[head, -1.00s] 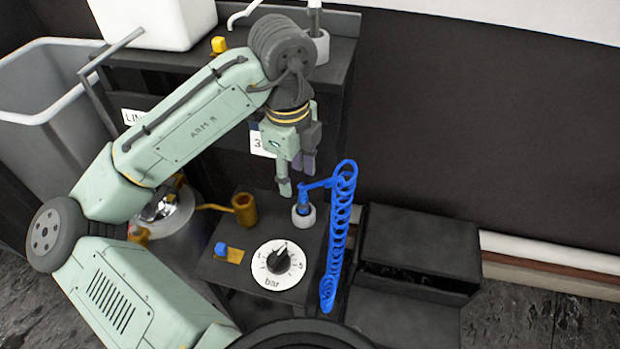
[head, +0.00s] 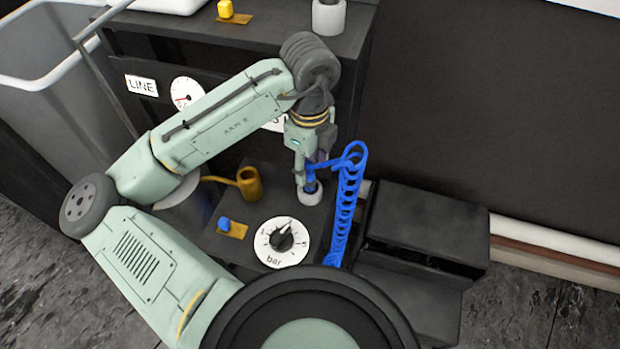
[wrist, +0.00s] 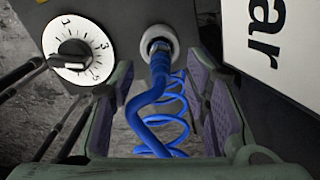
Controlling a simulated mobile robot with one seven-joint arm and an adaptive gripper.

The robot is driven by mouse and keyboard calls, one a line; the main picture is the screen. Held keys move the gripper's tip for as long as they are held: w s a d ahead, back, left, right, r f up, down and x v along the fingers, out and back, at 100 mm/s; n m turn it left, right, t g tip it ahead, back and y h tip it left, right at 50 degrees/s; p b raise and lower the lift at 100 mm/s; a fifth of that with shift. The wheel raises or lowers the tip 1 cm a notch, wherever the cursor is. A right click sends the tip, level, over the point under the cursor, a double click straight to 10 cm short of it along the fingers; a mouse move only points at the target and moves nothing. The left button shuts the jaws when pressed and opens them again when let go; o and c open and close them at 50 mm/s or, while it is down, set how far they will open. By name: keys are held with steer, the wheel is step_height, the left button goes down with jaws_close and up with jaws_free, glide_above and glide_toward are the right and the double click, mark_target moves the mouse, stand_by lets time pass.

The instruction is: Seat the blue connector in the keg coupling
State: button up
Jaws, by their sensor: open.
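The blue connector (head: 311,186) stands upright in a pale round holder (head: 310,197) on the dark stand. It also shows in the wrist view (wrist: 157,58), with its blue coiled hose (wrist: 165,120) running toward me. My gripper (head: 311,178) is open, right over the connector. In the wrist view, its two purple-padded fingers (wrist: 157,72) are apart on either side of the connector and hose. A brass cup (head: 250,183) on a brass pipe stands left of the holder. It may be the keg coupling; I cannot tell for sure.
A white dial (head: 282,242) marked "bar" and a blue knob on a brass plate (head: 232,228) are on the stand's front. Black boxes (head: 425,225) stand to the right.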

mark_target(310, 187)
steer(key=shift+f, duration=1.1)
jaws_close()
